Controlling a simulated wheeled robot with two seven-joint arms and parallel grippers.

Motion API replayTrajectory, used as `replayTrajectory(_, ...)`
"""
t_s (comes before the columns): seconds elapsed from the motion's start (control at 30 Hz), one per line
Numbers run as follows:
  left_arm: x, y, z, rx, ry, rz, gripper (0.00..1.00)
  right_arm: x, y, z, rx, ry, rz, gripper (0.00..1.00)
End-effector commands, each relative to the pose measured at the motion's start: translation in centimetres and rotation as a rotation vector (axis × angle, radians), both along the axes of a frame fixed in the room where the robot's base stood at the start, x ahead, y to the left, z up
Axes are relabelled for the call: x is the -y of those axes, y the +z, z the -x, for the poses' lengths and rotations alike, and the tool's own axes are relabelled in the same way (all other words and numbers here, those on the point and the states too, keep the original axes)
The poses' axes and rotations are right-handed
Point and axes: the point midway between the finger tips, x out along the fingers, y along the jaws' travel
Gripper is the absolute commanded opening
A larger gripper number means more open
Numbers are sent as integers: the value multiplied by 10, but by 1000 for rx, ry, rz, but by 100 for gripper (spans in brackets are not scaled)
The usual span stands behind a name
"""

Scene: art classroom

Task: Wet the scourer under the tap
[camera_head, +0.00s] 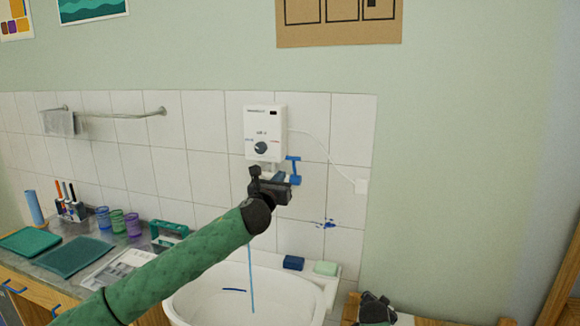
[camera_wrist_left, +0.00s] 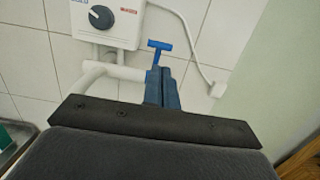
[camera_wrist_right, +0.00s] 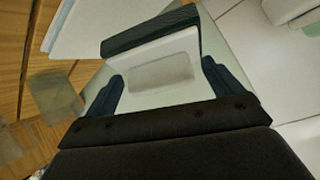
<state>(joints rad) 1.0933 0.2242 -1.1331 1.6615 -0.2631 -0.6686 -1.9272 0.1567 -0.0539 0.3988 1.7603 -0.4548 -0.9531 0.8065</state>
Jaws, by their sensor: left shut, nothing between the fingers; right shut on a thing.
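The tap's blue T-shaped lever (camera_head: 293,163) stands below the white water heater (camera_head: 263,132). My left gripper (camera_head: 287,180) is shut and empty just by the lever, which also shows behind the fingertips in the left wrist view (camera_wrist_left: 160,47). I cannot tell whether they touch. A thin blue water stream (camera_head: 252,280) falls into the white basin (camera_head: 190,300). My right gripper (camera_wrist_right: 163,88) is shut on a pale block with a dark ribbed strip, apparently the scourer (camera_wrist_right: 165,52). In the head view only part of the right gripper shows, low right of the basin; the scourer is not clear there.
A dark blue block (camera_head: 293,262) and a pale green block (camera_head: 326,268) lie on the basin's back ledge. Left of the basin, a counter holds green trays (camera_head: 73,256), cups (camera_head: 117,220) and a pen holder (camera_head: 72,210). Blue paint marks the tiles and basin.

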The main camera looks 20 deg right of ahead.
Motion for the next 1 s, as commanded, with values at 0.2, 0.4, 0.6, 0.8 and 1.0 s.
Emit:
replayTrajectory(0.2, 23, 8, -32, -1, 0, 0, 0, 0, 19, 0, 0, 0, 0, 73)
replayTrajectory(0.4, 41, 13, -58, -1, 0, 0, 0, 0, 33, 0, 0, 0, 0, 73)
replayTrajectory(0.6, 51, 14, -75, -1, 1, 0, 0, 0, 40, 0, 0, 0, 0, 73)
replayTrajectory(0.8, 54, 13, -80, 0, 0, -2, 0, 0, 42, 0, 0, 0, 0, 73)
replayTrajectory(1.0, 54, 13, -80, 1, 0, -2, 0, 0, 42, 0, 0, 0, 0, 73)
